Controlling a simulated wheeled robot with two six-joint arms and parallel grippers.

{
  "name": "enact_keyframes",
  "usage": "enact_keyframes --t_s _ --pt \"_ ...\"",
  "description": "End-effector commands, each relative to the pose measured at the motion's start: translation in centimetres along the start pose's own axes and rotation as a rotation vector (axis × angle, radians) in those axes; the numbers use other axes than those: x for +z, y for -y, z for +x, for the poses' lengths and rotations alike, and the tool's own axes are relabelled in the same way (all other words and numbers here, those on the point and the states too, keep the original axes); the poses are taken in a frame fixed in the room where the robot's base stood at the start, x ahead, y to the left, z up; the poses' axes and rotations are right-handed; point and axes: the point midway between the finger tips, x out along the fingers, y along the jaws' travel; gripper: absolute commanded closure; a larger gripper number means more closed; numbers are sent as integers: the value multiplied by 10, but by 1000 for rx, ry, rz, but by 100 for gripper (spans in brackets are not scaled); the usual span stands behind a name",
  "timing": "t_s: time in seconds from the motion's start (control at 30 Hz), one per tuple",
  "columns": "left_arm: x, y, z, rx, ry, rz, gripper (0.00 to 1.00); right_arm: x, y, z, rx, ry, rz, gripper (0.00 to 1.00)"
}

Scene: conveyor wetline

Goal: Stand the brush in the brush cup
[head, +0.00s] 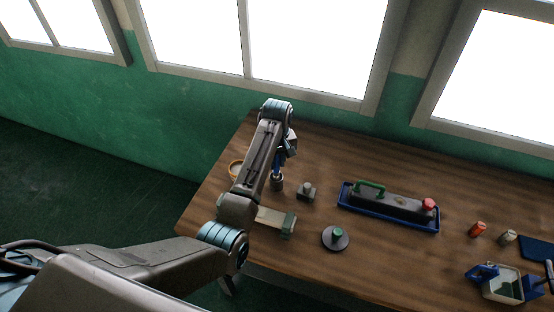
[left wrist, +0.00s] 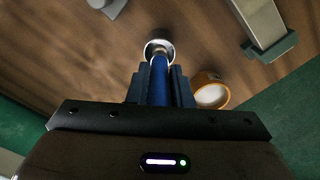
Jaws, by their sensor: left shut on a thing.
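My left gripper (head: 284,158) is over the back left part of the table and shut on the blue brush (head: 277,168). In the left wrist view the brush (left wrist: 159,80) stands between the dark fingers (left wrist: 159,88), pointing away from the camera. The small round grey brush cup (head: 277,185) is directly below it, and its pale rim (left wrist: 158,48) shows around the brush's far end in the left wrist view. The brush looks about upright. I cannot tell how deep its end is in the cup. My right gripper is not in view.
A blue tray (head: 388,221) is farther right. The front middle of the table is clear.

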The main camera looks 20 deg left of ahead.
Motion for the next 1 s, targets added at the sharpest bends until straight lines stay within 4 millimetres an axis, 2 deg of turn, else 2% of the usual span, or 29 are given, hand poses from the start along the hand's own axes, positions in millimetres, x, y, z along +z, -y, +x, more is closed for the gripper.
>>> enact_keyframes --t_s 0.73,0.77,0.87,0.9,1.0 --pt "0 0 18 0 0 0 100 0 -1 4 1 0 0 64" --pt "0 0 18 0 0 0 79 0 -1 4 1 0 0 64" --pt "0 0 17 0 0 0 59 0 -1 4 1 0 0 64" --pt "0 0 17 0 0 0 55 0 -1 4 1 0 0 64" --pt "0 0 17 0 0 0 55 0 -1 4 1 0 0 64"
